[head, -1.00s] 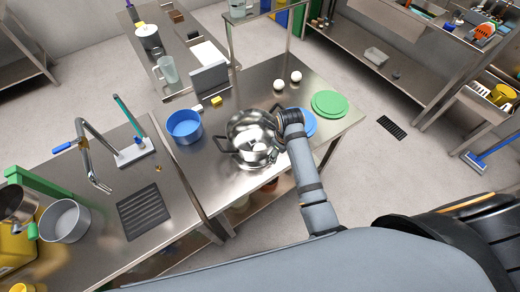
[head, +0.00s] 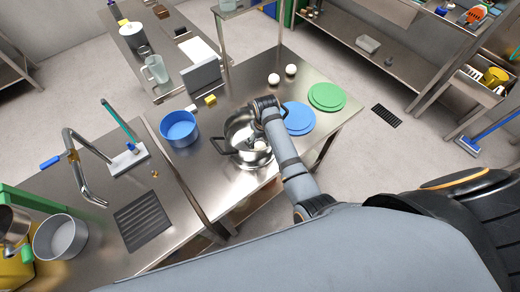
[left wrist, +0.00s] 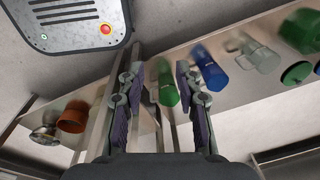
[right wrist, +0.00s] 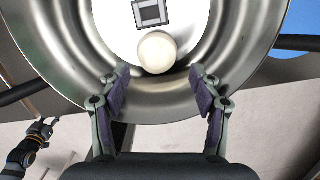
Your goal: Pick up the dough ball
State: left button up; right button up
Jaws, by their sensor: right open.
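A pale round dough ball (right wrist: 157,52) lies inside a steel pot (right wrist: 245,45), against the near edge of the pale pot floor. In the head view the ball (head: 260,146) shows in the steel pot (head: 250,161), partly behind my right arm. My right gripper (right wrist: 159,72) is open and empty; its fingertips stand on either side just short of the ball in the picture. In the head view its fingers are hidden by the arm. My left gripper (left wrist: 155,74) is open and empty, away from the pot and absent from the head view.
Two more white balls (head: 274,79) sit at the back of the steel table. A blue disc (head: 298,118) and green discs (head: 326,97) lie right of the pot, a blue pot (head: 180,129) left. Pot handles (head: 221,146) stick out. A sink tap (head: 83,165) stands left.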

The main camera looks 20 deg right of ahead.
aim_at(260, 146)
jog(key=shift+w+f, duration=0.2)
jog(key=shift+f, duration=0.35)
jog(key=shift+w+a, duration=0.1)
jog(key=shift+w, duration=0.1)
jog(key=f+b, duration=0.2)
jog(key=shift+s+a+f+b, duration=0.1)
jog(key=shift+s+f+b, duration=0.1)
jog(key=shift+f+b, duration=0.15)
notch_tip(260, 146, down, 2)
jog(key=b, duration=0.3)
jog(key=shift+f, duration=0.25)
jog(key=shift+w+f, duration=0.15)
jog(key=shift+w+a, duration=0.1)
jog(key=shift+r, duration=0.2)
jog(key=c, duration=0.4)
pick_arm(q)
notch_tip(260, 146, down, 6)
jog(key=w, duration=0.1)
jog(key=shift+w+f, duration=0.2)
jog(key=shift+w, duration=0.15)
pick_arm(e)
jog(key=c, duration=0.5)
jog(key=shift+c, duration=0.2)
